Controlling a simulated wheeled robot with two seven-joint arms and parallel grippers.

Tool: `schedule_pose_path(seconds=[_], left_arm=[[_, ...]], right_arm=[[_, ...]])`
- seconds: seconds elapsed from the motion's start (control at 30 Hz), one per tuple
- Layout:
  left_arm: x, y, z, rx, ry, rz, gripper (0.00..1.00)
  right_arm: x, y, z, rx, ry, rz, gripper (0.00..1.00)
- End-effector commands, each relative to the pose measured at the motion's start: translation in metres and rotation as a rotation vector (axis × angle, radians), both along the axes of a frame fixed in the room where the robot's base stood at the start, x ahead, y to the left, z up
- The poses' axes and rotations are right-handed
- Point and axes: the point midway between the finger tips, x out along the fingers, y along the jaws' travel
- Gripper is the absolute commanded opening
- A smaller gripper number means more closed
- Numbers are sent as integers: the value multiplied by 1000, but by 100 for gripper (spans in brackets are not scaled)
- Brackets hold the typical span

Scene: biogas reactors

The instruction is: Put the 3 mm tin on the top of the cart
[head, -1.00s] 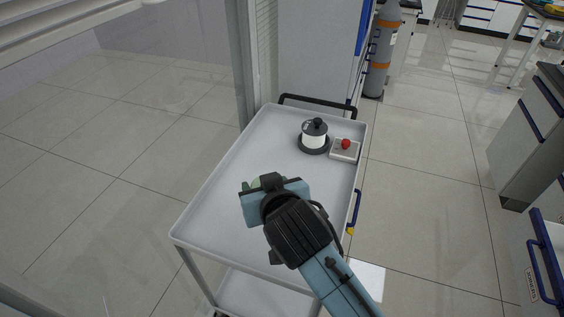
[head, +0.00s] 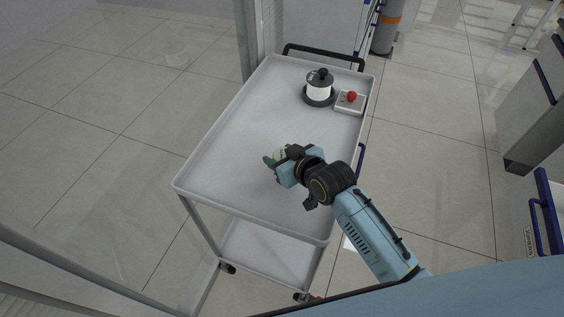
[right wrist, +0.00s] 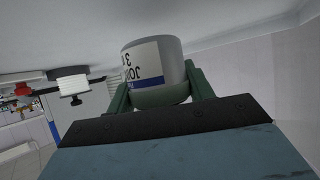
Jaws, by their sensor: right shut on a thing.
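The cart (head: 235,130) has a light grey tray top with a raised rim. My right gripper (head: 278,161) is over the front middle of this top, its green fingers shut on the tin. The tin's pale green end (head: 280,154) shows between the fingers in the head view. In the right wrist view, the tin (right wrist: 152,62) is a grey-white cylinder with a blue-and-white label, printed upside down in the picture, with a "3" partly readable. Its far end is close to the cart top; I cannot tell whether it touches. My left gripper is not in view.
A black-and-white pot-like device (head: 319,90) stands at the back right of the cart top. Beside it is a small box with a red button (head: 351,98). A black handle (head: 325,51) runs along the back edge. The left and middle of the top are clear.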

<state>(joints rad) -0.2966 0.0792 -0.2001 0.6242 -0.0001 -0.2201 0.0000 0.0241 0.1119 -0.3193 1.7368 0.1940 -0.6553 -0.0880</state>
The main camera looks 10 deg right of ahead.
Motion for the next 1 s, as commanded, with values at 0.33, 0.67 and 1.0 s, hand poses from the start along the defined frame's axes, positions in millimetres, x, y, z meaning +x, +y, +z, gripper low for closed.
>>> schedule_pose_path(seconds=[0.33, 0.67, 1.0], left_arm=[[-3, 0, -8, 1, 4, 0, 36], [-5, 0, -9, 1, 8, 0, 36], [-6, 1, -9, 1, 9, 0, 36]], right_arm=[[0, 0, -33, 0, 0, 1, 29], [-1, 0, -36, 0, 1, 0, 61], [-1, 0, -35, 0, 1, 0, 74]])
